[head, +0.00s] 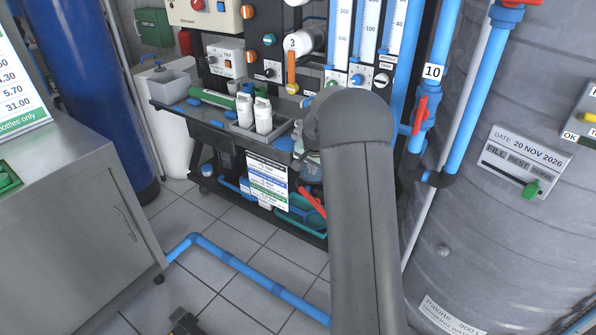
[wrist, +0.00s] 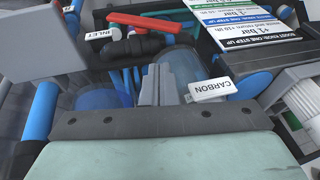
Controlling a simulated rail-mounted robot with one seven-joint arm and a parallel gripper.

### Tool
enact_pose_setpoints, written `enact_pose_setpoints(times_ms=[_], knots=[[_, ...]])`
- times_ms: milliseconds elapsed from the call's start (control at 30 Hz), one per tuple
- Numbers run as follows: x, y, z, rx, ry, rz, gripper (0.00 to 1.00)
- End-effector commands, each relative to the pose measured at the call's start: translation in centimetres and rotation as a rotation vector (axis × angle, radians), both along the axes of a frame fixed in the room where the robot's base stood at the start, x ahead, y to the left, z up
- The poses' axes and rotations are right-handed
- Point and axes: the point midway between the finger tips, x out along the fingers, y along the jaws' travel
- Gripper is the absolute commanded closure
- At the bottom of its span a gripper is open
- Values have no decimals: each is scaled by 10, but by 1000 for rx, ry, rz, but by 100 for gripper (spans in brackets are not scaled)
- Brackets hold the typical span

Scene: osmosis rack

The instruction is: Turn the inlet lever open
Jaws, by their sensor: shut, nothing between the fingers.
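The red inlet lever (wrist: 145,22) lies crosswise near the top of the wrist view, above a dark valve body. A white tag reading INLET (wrist: 102,36) sits beside its left end. My gripper (wrist: 157,72) is shut and empty, with its two grey fingertips together. They point toward the lever and appear apart from it in the picture; the depth between them is hard to tell. In the head view, a red lever (head: 312,201) shows low on the rack, left of my arm, and looks like the same one. My arm hides most of my gripper there.
A clear housing tagged CARBON (wrist: 210,91) stands right of my fingers. A hanging instruction card (head: 267,182) is close to the lever. Blue pipes, a bottle tray (head: 249,131) and the large grey tank (head: 500,230) surround the arm. The tiled floor in front is mostly clear.

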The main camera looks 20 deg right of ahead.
Motion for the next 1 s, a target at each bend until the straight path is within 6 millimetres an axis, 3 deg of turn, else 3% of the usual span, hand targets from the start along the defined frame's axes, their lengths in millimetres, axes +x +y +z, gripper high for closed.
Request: enact_pose_setpoints(times_ms=[300, 500, 700, 1000], knots=[[23, -9, -66, 2, 3, -1, 100], [38, -1, -92, 0, 1, 2, 100], [45, 3, -103, 0, 0, 1, 100], [46, 3, -104, 0, 0, 0, 100]])
